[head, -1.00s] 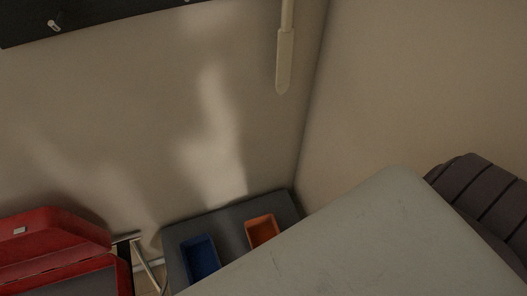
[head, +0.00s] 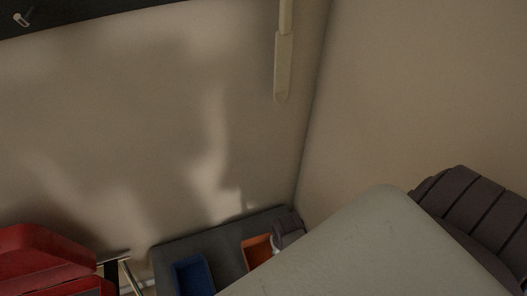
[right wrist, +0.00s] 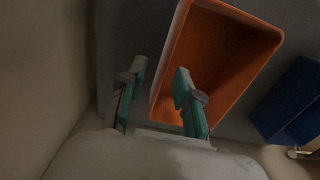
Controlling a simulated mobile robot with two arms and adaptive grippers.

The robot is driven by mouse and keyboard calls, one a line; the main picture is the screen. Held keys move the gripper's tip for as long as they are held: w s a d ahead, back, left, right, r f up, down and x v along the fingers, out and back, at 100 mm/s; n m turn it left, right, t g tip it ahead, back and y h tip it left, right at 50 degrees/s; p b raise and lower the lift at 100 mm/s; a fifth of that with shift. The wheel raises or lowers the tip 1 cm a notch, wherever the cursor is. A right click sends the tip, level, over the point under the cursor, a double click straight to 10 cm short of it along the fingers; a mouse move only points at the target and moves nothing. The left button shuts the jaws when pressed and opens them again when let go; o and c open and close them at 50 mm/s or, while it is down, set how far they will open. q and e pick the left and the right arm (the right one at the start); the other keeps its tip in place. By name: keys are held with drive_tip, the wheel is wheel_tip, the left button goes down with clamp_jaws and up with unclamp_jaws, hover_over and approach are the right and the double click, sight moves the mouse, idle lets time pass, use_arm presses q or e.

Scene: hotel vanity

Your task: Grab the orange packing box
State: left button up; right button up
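The orange packing box (head: 256,250) is an open-topped bin on a grey surface (head: 228,233) near the wall corner. In the head view my right arm covers part of it. It looms large in the right wrist view (right wrist: 225,55). My right gripper (right wrist: 160,71) is open, its two teal fingers apart. In the right wrist view one finger is left of the box's left wall, and the other overlaps the box opening. That wall shows between them; I cannot tell whether either finger touches it. My left gripper is not in view.
A blue bin (head: 194,277) sits left of the orange box; it also shows in the right wrist view (right wrist: 292,103). A red case (head: 45,255) and a metal stand (head: 125,268) are farther left. Walls close in behind and to the right.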

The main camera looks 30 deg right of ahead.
wheel_tip(320, 180, down, 2)
drive_tip(key=shift+d+f, duration=0.1)
drive_tip(key=f, duration=0.1)
drive_tip(key=f+b, duration=0.1)
drive_tip(key=f, duration=0.2)
drive_tip(key=shift+w+a+f, duration=0.3)
drive_tip(key=shift+f, duration=0.3)
drive_tip(key=shift+c, duration=0.3)
clamp_jaws()
